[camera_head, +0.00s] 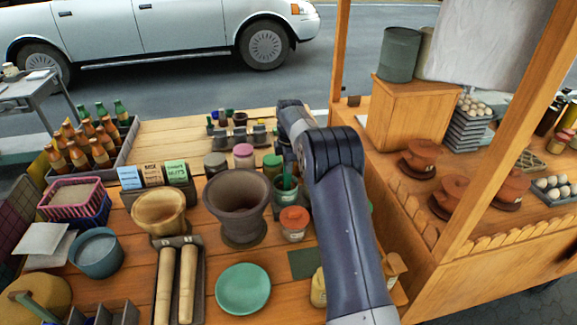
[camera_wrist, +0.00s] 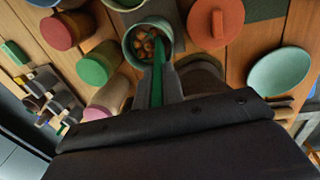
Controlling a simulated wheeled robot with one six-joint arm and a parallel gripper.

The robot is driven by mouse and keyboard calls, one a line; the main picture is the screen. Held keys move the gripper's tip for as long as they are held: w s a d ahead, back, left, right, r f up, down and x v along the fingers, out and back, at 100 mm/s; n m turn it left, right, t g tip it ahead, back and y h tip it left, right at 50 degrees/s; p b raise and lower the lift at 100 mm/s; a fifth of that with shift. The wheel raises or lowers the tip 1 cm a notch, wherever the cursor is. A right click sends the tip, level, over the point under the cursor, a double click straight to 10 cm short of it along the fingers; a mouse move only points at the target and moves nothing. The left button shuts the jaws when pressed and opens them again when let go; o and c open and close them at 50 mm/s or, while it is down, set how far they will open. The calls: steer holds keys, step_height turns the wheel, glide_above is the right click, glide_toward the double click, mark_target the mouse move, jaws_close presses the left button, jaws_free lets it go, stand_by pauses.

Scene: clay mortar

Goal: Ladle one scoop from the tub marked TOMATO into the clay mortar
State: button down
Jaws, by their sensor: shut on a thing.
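My gripper (camera_wrist: 158,88) is shut on the green ladle (camera_wrist: 159,62), whose handle runs down into an open grey-green tub (camera_wrist: 130,52). The tub holds orange-brown chunks around the ladle's lower end, and the ladle's bowl is hidden. I cannot read a TOMATO mark on any tub. The brown clay mortar (camera_head: 240,228) stands upright, with a wide, dark opening. Its inside shows no clear contents.
A red-lidded jar (camera_head: 294,222) stands close in front of the tub. A wooden mortar (camera_head: 160,212), two wooden pestles (camera_head: 187,285) and a green plate (camera_head: 243,289) lie around the clay mortar. Lidded jars (camera_head: 243,156) stand behind it. The boards farther back left are clear.

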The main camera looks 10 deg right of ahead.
step_height(320, 180, up, 4)
steer(key=shift+f+p, duration=0.15)
steer(key=shift+p, duration=0.65)
steer(key=shift+r, duration=2.05)
